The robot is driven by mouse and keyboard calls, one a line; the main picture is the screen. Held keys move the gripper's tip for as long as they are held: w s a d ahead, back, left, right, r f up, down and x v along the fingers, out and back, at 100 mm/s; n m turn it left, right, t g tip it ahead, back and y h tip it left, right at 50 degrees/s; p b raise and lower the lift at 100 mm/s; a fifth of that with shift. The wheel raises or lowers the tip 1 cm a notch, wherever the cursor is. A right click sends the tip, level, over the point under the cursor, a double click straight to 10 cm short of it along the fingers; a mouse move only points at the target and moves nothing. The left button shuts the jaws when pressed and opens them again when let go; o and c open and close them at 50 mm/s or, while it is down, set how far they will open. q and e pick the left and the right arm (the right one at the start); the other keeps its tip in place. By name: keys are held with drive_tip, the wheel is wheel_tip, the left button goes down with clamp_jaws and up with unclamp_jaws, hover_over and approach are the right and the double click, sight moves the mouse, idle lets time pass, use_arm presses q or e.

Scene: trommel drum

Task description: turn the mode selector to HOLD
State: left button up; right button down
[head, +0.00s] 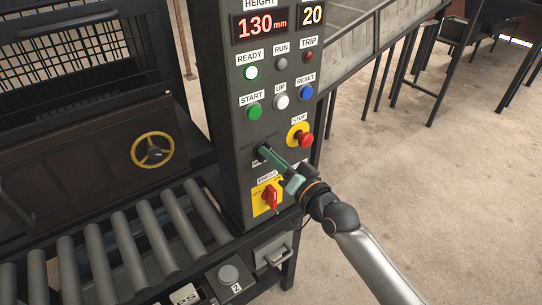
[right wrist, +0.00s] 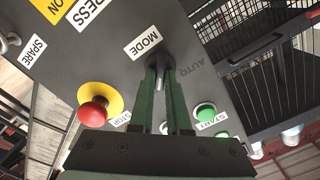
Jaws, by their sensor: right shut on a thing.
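The mode selector (head: 261,151) is a small dark knob on the grey control panel, below the START button and left of the red STOP button. In the right wrist view the selector (right wrist: 157,58) sits beside the MODE label, with a pale pointer between my fingers. My right gripper (head: 267,154), with green fingers, is shut on the selector; the fingers lie on both sides of it in the wrist view (right wrist: 161,80). The word AUTO (right wrist: 190,70) shows beside it. I cannot see the word HOLD. My left gripper is not in view.
The red STOP button (head: 305,139) on its yellow plate is close to my right gripper. A red switch (head: 270,197) on a yellow plate is just below. START (head: 254,112), UP (head: 281,101) and RESET (head: 306,92) buttons are above. Rollers (head: 160,228) lie at left; open floor is at right.

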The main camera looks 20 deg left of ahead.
drive_tip(key=shift+f+m, duration=0.1)
drive_tip(key=shift+m, duration=0.4)
drive_tip(key=c, duration=0.9)
unclamp_jaws()
drive_tip(key=shift+d, duration=0.1)
drive_tip(key=v, duration=1.2)
drive_tip(key=shift+s+d, duration=0.1)
drive_tip(key=shift+s, duration=0.1)
